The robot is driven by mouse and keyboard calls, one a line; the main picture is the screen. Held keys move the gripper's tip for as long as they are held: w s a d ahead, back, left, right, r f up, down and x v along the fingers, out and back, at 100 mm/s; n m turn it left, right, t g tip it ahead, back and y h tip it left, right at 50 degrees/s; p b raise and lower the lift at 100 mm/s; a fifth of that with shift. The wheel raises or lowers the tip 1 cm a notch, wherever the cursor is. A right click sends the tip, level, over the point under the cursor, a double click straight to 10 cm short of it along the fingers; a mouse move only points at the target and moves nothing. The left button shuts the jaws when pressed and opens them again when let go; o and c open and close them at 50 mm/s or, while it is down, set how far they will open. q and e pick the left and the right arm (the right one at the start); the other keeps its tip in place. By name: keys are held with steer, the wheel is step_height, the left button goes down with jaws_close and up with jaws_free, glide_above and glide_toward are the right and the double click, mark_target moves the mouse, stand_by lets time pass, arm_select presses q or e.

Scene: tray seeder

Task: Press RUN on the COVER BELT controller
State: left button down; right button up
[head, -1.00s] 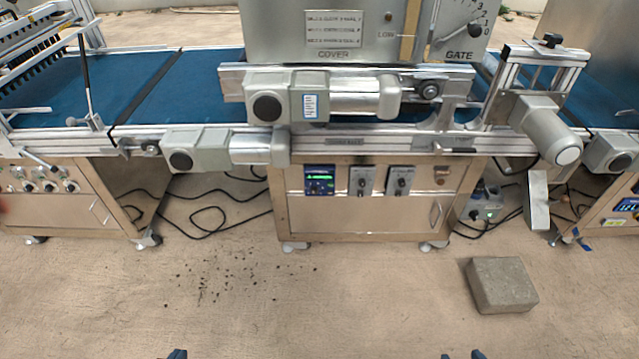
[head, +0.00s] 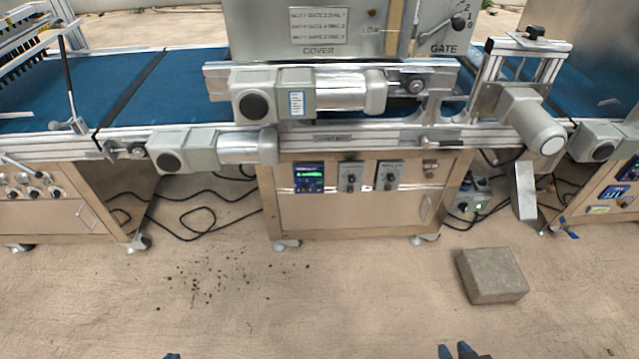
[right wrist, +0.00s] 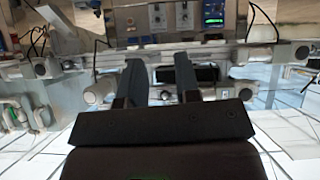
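The controller (head: 309,178) is a dark blue panel with a lit green display, on the left of the middle steel cabinet's front, below the COVER unit. Its button labels are too small to read. It also shows in the right wrist view (right wrist: 213,13), where the scene appears upside down. My right gripper (head: 456,351) is at the bottom edge of the head view, well short of the cabinet. In the right wrist view its two fingers (right wrist: 160,82) are apart with nothing between them. Only a tip of my left gripper (head: 172,356) shows at the bottom edge.
Two switch boxes (head: 369,176) sit right of the controller. Motor housings (head: 212,150) project above the cabinet along the blue belt (head: 190,90). A grey block (head: 491,276) lies on the floor at right.

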jaws_close()
steer(key=shift+w+r, duration=0.1)
steer(key=shift+w, duration=0.2)
steer(key=shift+s+a, duration=0.1)
stand_by(0.5)
steer(key=shift+s, duration=0.25)
